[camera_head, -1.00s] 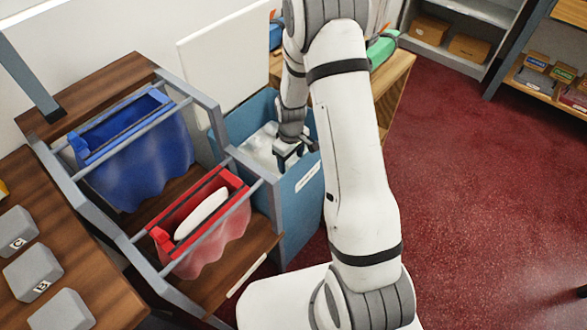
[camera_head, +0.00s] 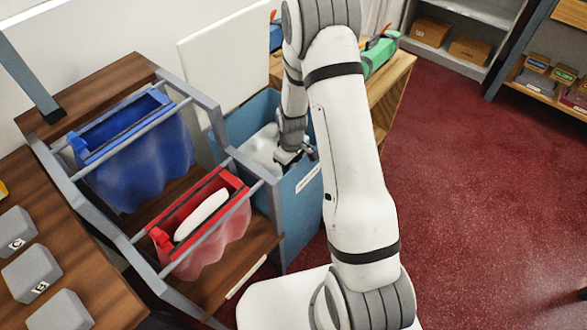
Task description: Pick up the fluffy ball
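My gripper (camera_head: 298,155) is over the right part of a blue open bin (camera_head: 300,195) with a white label on its front. Its fingers are small and dark here, and I cannot tell whether they are open or shut, or whether they touch anything. A pale white, soft-looking mass (camera_head: 262,148) shows inside the bin, just left of my gripper. I cannot make out a separate fluffy ball there; my wrist and the bin wall hide part of the inside.
A white lid panel (camera_head: 222,65) stands up behind the bin. A grey rack left of it holds a blue bag (camera_head: 140,160) and a red bag (camera_head: 215,245) with a white oval thing (camera_head: 201,215) in it. Grey lettered blocks (camera_head: 32,272) lie on the left counter. Red floor is clear at right.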

